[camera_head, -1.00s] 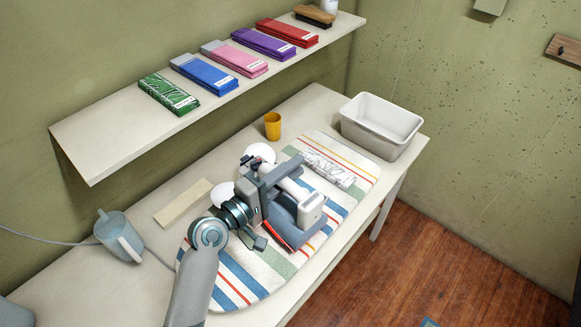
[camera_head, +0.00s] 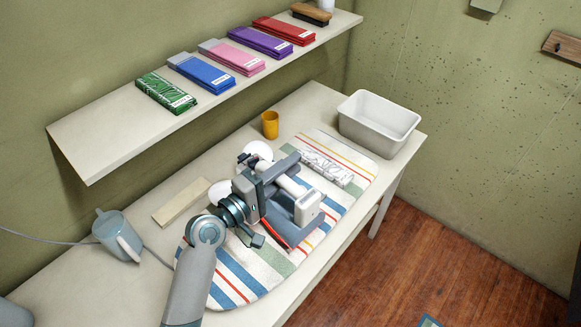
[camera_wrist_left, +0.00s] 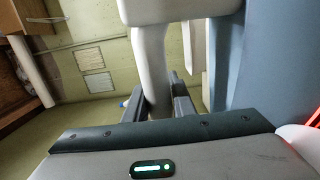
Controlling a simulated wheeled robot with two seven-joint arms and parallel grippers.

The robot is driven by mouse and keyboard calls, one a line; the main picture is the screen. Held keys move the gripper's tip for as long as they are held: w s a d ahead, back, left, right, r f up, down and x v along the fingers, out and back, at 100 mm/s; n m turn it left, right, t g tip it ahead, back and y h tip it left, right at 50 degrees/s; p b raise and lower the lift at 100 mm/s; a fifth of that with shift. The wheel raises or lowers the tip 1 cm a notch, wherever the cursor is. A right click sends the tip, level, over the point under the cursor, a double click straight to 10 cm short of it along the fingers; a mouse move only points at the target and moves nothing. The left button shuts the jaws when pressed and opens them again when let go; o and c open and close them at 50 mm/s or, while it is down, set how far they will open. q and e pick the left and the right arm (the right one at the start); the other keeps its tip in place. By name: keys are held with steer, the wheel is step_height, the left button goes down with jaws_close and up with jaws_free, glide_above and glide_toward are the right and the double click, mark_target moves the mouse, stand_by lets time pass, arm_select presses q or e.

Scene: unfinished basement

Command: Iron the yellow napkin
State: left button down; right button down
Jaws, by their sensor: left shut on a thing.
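My left gripper (camera_head: 277,183) is shut on the white handle of a grey-blue iron (camera_head: 291,230), over the middle of the striped ironing board (camera_head: 238,268). The iron also shows close up in the left wrist view (camera_wrist_left: 221,55), with a red glow at the right edge. I cannot tell whether its sole touches the board. A folded white cloth with a grey pattern (camera_head: 326,168) lies on the board beyond the iron. I see no yellow napkin; what lies under the iron is hidden. My right gripper is not in view.
A yellow cup (camera_head: 270,125) and a white bin (camera_head: 379,122) stand at the back of the table. A blue-grey jug-like object (camera_head: 118,236) and a pale wooden strip (camera_head: 181,202) are at the left. Folded coloured cloths (camera_head: 204,73) lie on the shelf (camera_head: 105,139) above.

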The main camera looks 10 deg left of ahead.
arm_select(q)
steer(key=shift+w+a+r, duration=0.1)
steer(key=shift+w+a, duration=0.4)
steer(key=shift+a, duration=0.15)
steer(key=shift+w+a+r, duration=0.1)
steer(key=shift+w+a, duration=0.35)
steer(key=shift+a, duration=0.2)
stand_by(0.6)
steer(key=shift+s+d+p, duration=0.3)
steer(key=shift+s+d, duration=0.15)
steer(key=shift+d, duration=0.2)
stand_by(0.8)
stand_by(0.8)
step_height(320, 180, up, 9)
steer(key=p, duration=0.9)
steer(key=shift+a+f, duration=0.1)
stand_by(0.6)
steer(key=s+a+f+n+t+y+b, duration=0.1)
steer(key=s+a+f+y+b, duration=0.1)
steer(key=s+a+f+b, duration=0.6)
steer(key=shift+s+a+f+n+t+b, duration=0.15)
steer(key=shift+a+f+n+t+b, duration=0.2)
steer(key=shift+a+b, duration=2.2)
steer(key=shift+d+b, duration=0.6)
steer(key=shift+d, duration=0.1)
